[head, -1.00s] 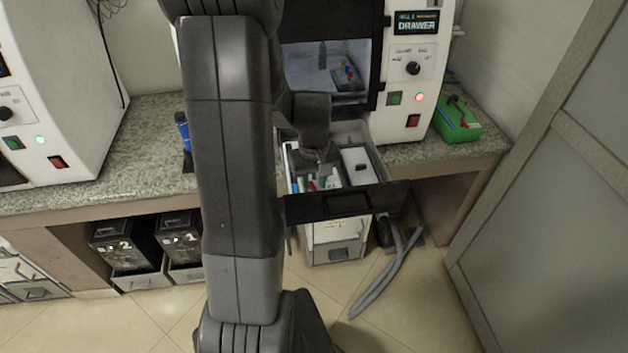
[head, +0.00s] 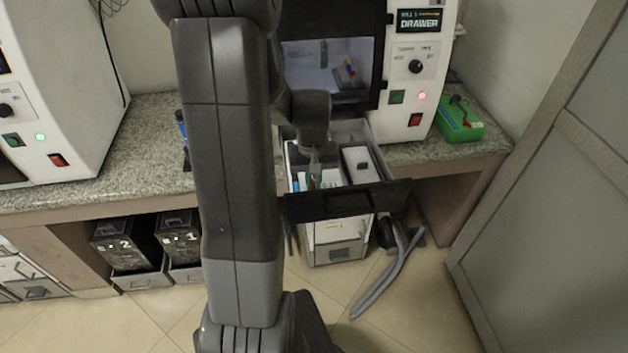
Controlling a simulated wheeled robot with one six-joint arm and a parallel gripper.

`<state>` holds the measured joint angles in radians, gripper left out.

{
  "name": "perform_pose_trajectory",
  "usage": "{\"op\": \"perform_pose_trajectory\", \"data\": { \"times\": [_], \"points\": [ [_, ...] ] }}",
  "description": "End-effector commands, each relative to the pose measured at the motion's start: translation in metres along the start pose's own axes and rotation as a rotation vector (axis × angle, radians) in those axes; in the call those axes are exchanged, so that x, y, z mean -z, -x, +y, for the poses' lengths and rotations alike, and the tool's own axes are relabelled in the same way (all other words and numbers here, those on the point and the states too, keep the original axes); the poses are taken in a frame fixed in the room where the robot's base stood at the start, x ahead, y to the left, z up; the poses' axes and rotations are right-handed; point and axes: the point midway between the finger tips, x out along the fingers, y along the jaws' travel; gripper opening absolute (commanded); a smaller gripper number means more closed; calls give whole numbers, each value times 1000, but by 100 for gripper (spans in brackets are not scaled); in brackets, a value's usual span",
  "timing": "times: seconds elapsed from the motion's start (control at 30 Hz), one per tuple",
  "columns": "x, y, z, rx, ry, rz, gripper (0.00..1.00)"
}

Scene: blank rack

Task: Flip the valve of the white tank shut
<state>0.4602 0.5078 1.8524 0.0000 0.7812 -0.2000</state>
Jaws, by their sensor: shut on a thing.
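My gripper (head: 314,171) points down into the open drawer (head: 346,205) below the machine's window. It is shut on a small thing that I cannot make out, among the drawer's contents. My wrist and the small size of the view hide most of the grip. I cannot make out a white tank or its valve in the head view.
In the drawer are a white box (head: 356,160) and small coloured items. The white machine (head: 408,118) stands behind. A green box (head: 460,121) sits on the counter at right. A grey hose (head: 385,280) lies on the floor. A large panel (head: 560,200) closes off the right.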

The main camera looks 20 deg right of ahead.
Motion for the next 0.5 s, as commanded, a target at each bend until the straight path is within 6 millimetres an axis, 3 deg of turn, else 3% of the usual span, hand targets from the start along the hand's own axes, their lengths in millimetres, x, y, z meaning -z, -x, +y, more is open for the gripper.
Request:
{"op": "perform_pose_trajectory", "data": {
  "times": [0.17, 0.2, 0.3, 0.5],
  "points": [
    [0, 0, 0, 0, 1, 1, 0],
    [0, 0, 0, 0, 1, 1, 17],
    [0, 0, 0, 0, 1, 1, 31],
    [0, 0, 0, 0, 1, 0, 31]
  ]
}}
